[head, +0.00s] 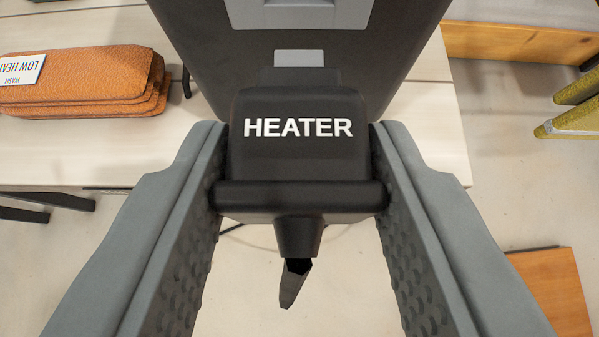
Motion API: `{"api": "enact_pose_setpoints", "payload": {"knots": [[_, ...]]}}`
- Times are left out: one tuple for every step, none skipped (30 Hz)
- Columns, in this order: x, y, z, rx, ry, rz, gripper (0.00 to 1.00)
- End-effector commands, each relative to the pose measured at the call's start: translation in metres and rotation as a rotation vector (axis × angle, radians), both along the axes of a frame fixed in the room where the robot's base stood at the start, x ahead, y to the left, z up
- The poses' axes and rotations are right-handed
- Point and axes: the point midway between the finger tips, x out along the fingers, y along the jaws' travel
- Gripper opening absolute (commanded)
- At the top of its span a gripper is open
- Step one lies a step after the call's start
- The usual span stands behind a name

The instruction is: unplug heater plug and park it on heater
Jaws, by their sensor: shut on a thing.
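A black plug (298,155) with white "HEATER" lettering is in the middle of the head view. My gripper (300,165) has one grey finger on each side of it and is shut on it. The plug's tapered cord sleeve (298,235) points toward me, with a short dark grey cord end (294,284) below it. Beyond the plug is a large dark body (300,50) with light grey panels; it carries no readable name. The plug's far end meets or overlaps this body's lower edge. Its prongs are hidden, so I cannot tell whether it is seated.
A pale tabletop (60,160) lies under and behind. A stack of orange-brown pads (85,80) with a "LOW HEAT" tag lies at left. A wooden edge (520,43), olive-coloured pieces (575,120) and a wooden board (552,290) are at right. Pale floor shows below.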

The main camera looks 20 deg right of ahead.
Motion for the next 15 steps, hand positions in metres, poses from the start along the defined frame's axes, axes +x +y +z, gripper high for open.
{"api": "enact_pose_setpoints", "payload": {"knots": [[0.004, -0.002, 0.000, -0.001, -0.001, -0.001, 0.06], [0.006, -0.003, 0.000, -0.001, 0.000, -0.001, 0.06], [0.009, -0.004, 0.000, -0.001, 0.000, -0.001, 0.06], [0.011, -0.005, -0.001, -0.001, 0.000, -0.001, 0.06], [0.013, -0.006, -0.001, 0.000, 0.001, -0.001, 0.06], [0.015, -0.007, -0.001, 0.000, 0.001, -0.001, 0.06], [0.017, -0.007, 0.000, -0.001, 0.000, -0.001, 0.06], [0.019, -0.008, 0.000, 0.000, 0.000, -0.001, 0.06], [0.020, -0.009, 0.000, 0.000, 0.000, -0.001, 0.06], [0.021, -0.009, 0.000, 0.001, 0.000, -0.001, 0.06], [0.022, -0.009, 0.000, 0.001, 0.000, -0.001, 0.06], [0.022, -0.009, 0.000, 0.001, 0.000, -0.001, 0.06], [0.023, -0.010, 0.000, 0.001, 0.000, -0.001, 0.06], [0.023, -0.010, 0.000, 0.001, 0.000, -0.001, 0.06], [0.023, -0.010, 0.000, 0.001, 0.000, -0.001, 0.06]]}}
